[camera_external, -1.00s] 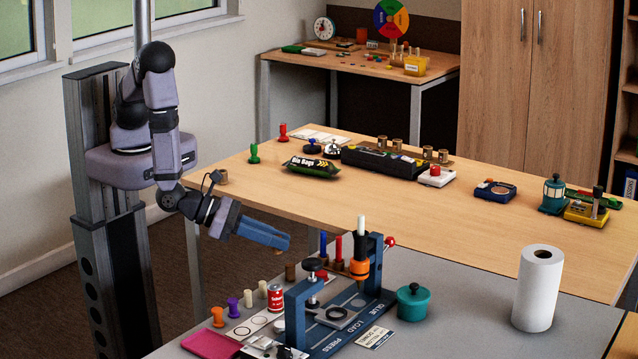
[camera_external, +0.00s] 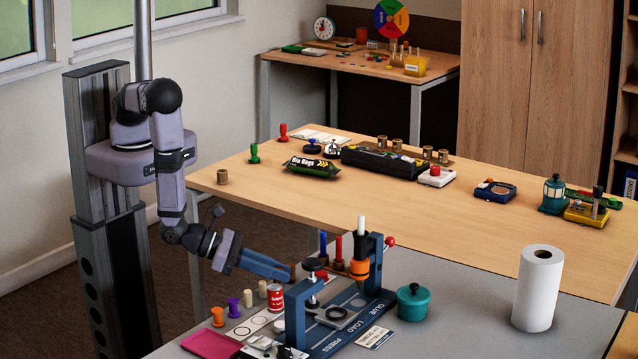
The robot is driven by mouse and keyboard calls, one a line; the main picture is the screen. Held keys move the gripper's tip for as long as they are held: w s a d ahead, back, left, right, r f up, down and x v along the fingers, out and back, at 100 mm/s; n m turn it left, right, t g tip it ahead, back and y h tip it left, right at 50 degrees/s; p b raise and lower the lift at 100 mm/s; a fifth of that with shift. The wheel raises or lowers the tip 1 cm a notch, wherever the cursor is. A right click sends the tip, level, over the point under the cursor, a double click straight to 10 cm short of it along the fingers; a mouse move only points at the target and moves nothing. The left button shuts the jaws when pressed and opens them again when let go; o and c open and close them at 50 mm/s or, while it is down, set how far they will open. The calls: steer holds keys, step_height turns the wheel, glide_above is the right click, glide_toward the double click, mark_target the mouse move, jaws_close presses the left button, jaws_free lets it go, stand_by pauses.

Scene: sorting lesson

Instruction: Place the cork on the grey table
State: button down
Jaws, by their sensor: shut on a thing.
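My gripper (camera_external: 291,272), with blue fingers, points down to the right and is low over the back left part of the grey table (camera_external: 455,305), beside the blue press frame. Its fingers are shut on the cork, which they hide almost wholly; I cannot tell whether it touches the table. A brown cylinder that stood at this spot a second ago is now covered by the fingertips.
The blue press (camera_external: 295,318) stands just right of the fingertips. Orange (camera_external: 217,317), purple (camera_external: 232,306) and cream pegs and a red can (camera_external: 275,297) stand front left. A teal pot (camera_external: 413,303) and paper roll (camera_external: 537,290) stand right, with free grey surface between.

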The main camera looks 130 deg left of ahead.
steer(key=shift+f, duration=0.55)
steer(key=shift+f, duration=0.1)
steer(key=c, duration=1.9)
jaws_free()
steer(key=shift+c, duration=0.2)
steer(key=shift+s+d, duration=0.1)
